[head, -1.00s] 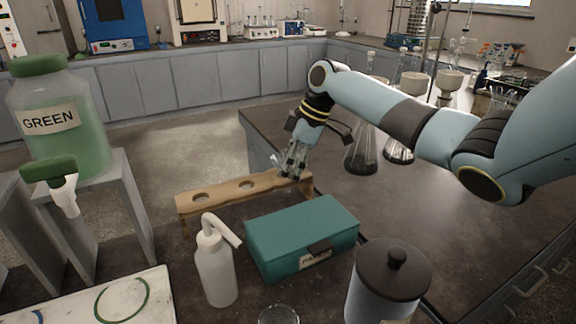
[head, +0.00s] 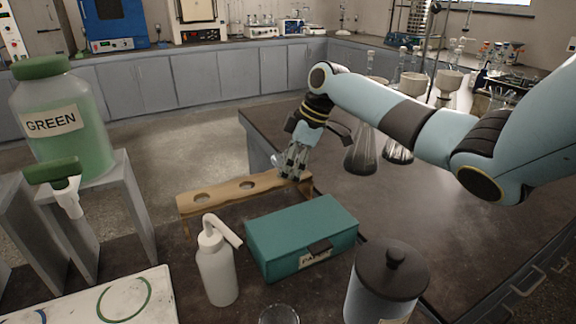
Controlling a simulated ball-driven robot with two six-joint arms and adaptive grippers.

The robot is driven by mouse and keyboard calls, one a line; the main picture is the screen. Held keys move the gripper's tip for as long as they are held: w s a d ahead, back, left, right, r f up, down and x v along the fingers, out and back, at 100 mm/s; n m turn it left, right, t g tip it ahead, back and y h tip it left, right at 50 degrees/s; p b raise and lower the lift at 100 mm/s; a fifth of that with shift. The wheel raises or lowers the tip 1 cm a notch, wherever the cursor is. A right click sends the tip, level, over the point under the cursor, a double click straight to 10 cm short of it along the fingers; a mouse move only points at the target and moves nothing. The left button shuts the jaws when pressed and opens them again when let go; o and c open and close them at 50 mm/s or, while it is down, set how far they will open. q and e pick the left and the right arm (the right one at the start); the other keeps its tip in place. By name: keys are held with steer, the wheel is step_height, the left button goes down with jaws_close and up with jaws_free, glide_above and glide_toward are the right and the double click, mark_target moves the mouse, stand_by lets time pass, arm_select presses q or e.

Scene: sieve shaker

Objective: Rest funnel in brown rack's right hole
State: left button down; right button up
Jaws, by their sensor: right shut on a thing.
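The brown rack (head: 220,194) is a low wooden stand with round holes in its top board. Its left and middle holes show empty; its right end is hidden by my right gripper (head: 292,172). The right gripper points down over that right end, shut on the funnel (head: 277,160). Only a small clear, bluish edge of the funnel shows beside the fingers. I cannot tell whether the funnel sits in the right hole or hangs just above it. My left gripper is not in view.
A teal box (head: 300,236) stands close in front of the rack, with a white wash bottle (head: 216,265) to its left. A lidded jar (head: 388,283) is at front right. Glass flasks (head: 361,152) stand behind my right arm. The dark table right of the box is clear.

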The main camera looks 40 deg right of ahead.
steer(key=shift+s+f, duration=0.25)
steer(key=shift+f, duration=0.2)
steer(key=o, duration=1.1)
steer(key=shift+c, duration=0.2)
steer(key=o, duration=0.4)
steer(key=shift+o, duration=0.6)
steer(key=shift+w+d+r, duration=0.1)
steer(key=shift+w, duration=0.05)
steer(key=shift+r, duration=0.15)
steer(key=shift+w+r+p, duration=0.1)
steer(key=shift+r+p, duration=2.75)
steer(key=shift+r, duration=0.15)
